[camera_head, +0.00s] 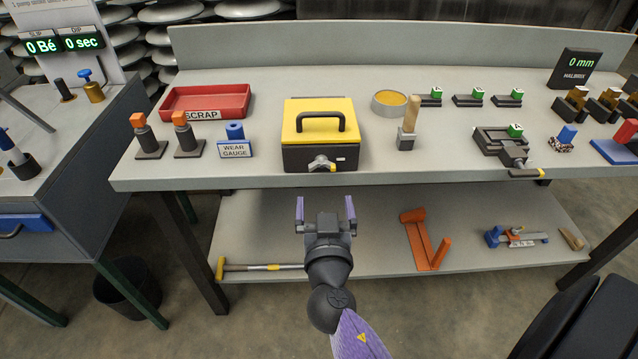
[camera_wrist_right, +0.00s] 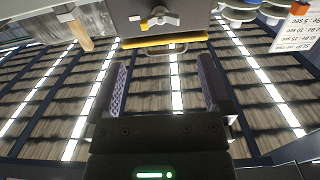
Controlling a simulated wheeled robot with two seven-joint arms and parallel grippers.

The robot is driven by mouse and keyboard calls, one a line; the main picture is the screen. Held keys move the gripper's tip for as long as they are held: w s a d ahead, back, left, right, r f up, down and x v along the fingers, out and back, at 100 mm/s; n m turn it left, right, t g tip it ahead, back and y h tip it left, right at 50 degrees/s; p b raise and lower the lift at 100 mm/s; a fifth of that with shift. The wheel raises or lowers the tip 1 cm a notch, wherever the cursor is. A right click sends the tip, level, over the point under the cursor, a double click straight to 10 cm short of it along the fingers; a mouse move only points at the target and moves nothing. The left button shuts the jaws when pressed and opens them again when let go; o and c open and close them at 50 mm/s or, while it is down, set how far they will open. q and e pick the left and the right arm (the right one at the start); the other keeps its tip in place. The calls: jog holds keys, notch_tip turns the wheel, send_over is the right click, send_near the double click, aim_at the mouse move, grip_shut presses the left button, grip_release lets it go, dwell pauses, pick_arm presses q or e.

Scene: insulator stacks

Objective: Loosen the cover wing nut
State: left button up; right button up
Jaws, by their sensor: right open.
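The cover wing nut (camera_head: 320,162) is silver with a yellow mark and sits on the front face of a dark box (camera_head: 345,158) with a yellow lid (camera_head: 293,122) and black handle. In the wrist view the wing nut (camera_wrist_right: 157,20) shows at the top centre, on the box's grey front, above the yellow lid edge (camera_wrist_right: 165,40); that view appears upside down. My right gripper (camera_head: 326,208) is open and empty, in front of the bench edge and below the wing nut in the picture, apart from it. Its purple fingers (camera_wrist_right: 164,85) point toward the box. My left gripper is out of view.
A red scrap tray (camera_head: 206,101) and wear gauge (camera_head: 236,147) stand left of the box. A wooden-handled tool (camera_head: 410,122) and round yellow dish (camera_head: 389,102) stand right. A clamp fixture (camera_head: 495,142) is farther right. The lower shelf (camera_head: 370,235) holds an orange tool (camera_head: 425,240).

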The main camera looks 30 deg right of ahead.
aim_at(322, 169)
jog(key=x, duration=0.9)
jog(key=shift+w+r, duration=0.1)
jog(key=shift+w, duration=0.1)
jog(key=c, duration=1.1)
